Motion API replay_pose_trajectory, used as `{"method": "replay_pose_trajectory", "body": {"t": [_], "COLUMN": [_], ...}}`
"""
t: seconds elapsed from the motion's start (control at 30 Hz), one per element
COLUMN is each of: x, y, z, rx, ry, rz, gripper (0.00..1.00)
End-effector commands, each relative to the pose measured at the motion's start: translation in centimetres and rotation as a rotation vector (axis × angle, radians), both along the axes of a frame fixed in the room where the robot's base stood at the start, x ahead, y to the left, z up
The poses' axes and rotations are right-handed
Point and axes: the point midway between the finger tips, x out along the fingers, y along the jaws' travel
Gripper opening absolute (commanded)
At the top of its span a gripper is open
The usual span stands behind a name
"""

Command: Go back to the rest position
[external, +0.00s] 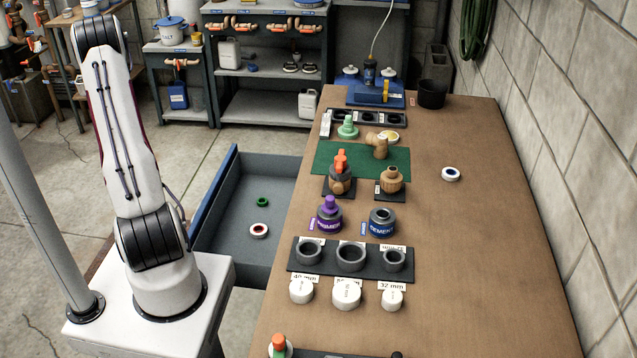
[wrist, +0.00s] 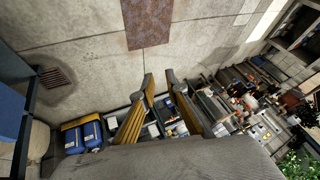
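My gripper (wrist: 159,78) shows in the wrist view as two dark fingers with yellow inner pads. The fingers stand apart with nothing between them, so it is open and empty. Beyond them lie a concrete floor or wall and distant shelves, with no bench item close by. In the external view my arm stands upright at the left, beside the wooden bench (external: 490,270). My gripper is not visible there, and my arm is clear of the bench items.
An open drawer (external: 230,215) holds a green ring and a white ring. The bench bears a green mat (external: 330,160), a purple-topped jar (external: 329,215), a blue-labelled jar (external: 381,222), grey couplings in a black rack (external: 325,262) and white caps (external: 346,295). The bench's right side is mostly clear.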

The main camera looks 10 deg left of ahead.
Motion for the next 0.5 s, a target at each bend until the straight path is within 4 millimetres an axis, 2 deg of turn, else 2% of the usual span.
{"method": "replay_pose_trajectory", "body": {"t": [0.1, 0.5], "x": [-1.8, -8.4], "y": [-1.8, -8.8], "z": [2.0, 6.8], "rx": [0.002, -0.047], "ry": [0.04, 0.166], "rz": [0.023, 0.071], "gripper": [0.14, 0.14]}}
